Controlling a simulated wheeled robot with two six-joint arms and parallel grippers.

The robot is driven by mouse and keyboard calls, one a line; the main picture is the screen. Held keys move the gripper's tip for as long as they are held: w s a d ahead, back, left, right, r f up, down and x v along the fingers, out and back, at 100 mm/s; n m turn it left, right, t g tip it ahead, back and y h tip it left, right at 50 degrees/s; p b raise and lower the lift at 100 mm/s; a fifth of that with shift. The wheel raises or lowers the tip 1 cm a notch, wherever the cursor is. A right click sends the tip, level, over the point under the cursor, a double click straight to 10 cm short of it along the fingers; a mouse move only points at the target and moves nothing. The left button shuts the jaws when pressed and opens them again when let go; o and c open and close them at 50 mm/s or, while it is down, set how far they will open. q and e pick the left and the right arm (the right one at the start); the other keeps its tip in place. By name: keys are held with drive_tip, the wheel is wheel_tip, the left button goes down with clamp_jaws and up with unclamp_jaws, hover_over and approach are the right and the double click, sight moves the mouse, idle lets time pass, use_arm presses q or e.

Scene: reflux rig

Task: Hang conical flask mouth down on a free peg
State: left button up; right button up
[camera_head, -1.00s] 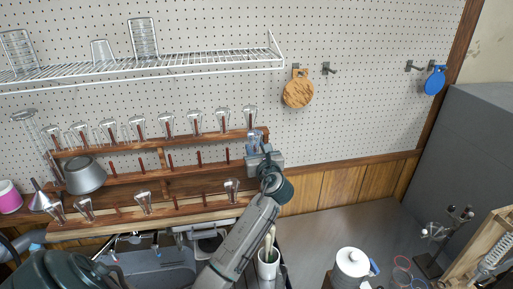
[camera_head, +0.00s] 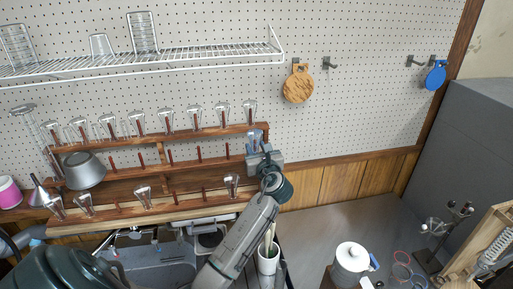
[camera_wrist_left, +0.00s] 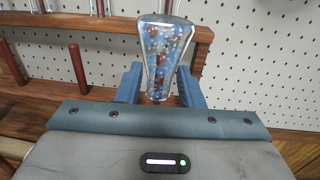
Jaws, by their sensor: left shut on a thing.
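My left gripper (camera_head: 258,150) is shut on a clear conical flask (camera_head: 255,136) at the right end of the wooden drying rack (camera_head: 120,188). In the left wrist view the flask (camera_wrist_left: 162,45) stands between the two blue fingers of the gripper (camera_wrist_left: 160,92), wide base up and narrow end down. A red-brown peg shows through its glass; I cannot tell whether it is inside or behind. Bare pegs (camera_head: 199,153) stand on the middle tier, left of the flask. My right gripper is not in view.
Several inverted glasses (camera_head: 194,117) fill the top tier, and more hang on the bottom tier (camera_head: 143,193). A grey metal vessel (camera_head: 84,171) sits at the rack's left. A wire shelf (camera_head: 200,52) is above. A white pot (camera_head: 350,262) stands on the counter.

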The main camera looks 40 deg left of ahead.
use_arm(q)
drive_tip(key=shift+f, duration=0.2)
drive_tip(key=o, duration=1.1)
drive_tip(key=shift+s+d+f+b, duration=0.15)
drive_tip(key=shift+s+d+b, duration=0.1)
drive_tip(key=shift+d+b, duration=0.15)
drive_tip(key=b+v, duration=0.1)
drive_tip(key=v, duration=0.4)
drive_tip(key=b+v, duration=0.2)
drive_tip(key=v, duration=0.3)
drive_tip(key=shift+a+r, duration=0.1)
drive_tip(key=shift+r, duration=0.1)
